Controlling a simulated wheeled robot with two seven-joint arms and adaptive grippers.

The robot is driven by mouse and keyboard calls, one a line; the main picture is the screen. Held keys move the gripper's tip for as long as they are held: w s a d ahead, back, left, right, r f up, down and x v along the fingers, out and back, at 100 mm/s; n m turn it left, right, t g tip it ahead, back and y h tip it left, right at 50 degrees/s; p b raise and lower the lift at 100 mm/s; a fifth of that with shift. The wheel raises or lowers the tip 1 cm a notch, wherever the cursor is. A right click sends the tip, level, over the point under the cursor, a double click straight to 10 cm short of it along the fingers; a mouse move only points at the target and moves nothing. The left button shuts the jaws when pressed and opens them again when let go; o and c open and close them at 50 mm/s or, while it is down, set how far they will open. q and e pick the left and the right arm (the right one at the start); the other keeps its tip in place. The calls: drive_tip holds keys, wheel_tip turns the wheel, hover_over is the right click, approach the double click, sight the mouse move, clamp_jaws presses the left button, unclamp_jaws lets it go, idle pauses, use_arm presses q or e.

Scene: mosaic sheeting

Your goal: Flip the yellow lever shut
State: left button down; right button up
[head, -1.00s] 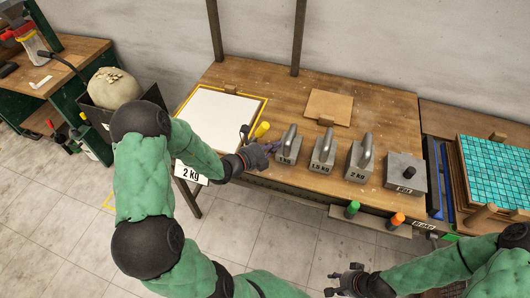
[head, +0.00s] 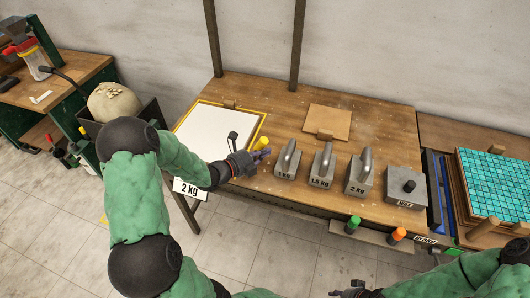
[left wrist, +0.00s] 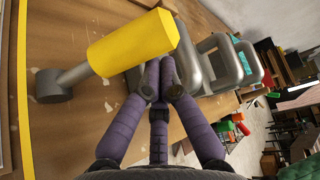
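The yellow lever (head: 262,143) stands at the front right corner of the yellow-edged white board. In the left wrist view its thick yellow handle (left wrist: 130,47) sits on a grey metal arm that runs to a round pivot at the left. My left gripper (head: 257,157) is just in front of the lever in the head view. In the left wrist view its purple fingers (left wrist: 160,78) are drawn together with nothing between them, below the handle's right end; contact with the handle cannot be told. My right gripper (head: 346,293) is cut off at the bottom edge, its fingers unclear.
Grey handled weights of 1 kg (head: 287,162), 1.5 kg (head: 321,168) and 2 kg (head: 359,176) stand close to the lever's right. The white board (head: 214,130) lies left. Green (head: 353,223) and orange (head: 398,235) knobs stand at the bench front. A brown tile (head: 328,121) lies behind.

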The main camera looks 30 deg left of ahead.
use_arm(q)
drive_tip(key=shift+a+r+n+p, duration=0.25)
drive_tip(key=shift+a+n+p, duration=0.05)
drive_tip(key=shift+p, duration=0.1)
drive_tip(key=shift+s+a+r+n+t+h+p, duration=0.2)
drive_tip(key=shift+a+r+n+t+p, duration=0.1)
drive_tip(key=shift+a+p, duration=0.25)
drive_tip(key=shift+s+a+r+n+t+h+p, duration=0.1)
drive_tip(key=shift+a+r+n+t+h+p, duration=0.15)
drive_tip(key=shift+p, duration=0.45)
drive_tip(key=s+a+n+t+p, duration=0.1)
drive_tip(key=a+n+t+p, duration=0.2)
drive_tip(key=a, duration=0.4)
drive_tip(key=shift+s+n+h+p, duration=0.35)
drive_tip(key=shift+n+p, duration=0.5)
drive_tip(key=shift+n, duration=0.4)
drive_tip(key=shift+a, duration=0.15)
drive_tip(key=shift+r, duration=0.1)
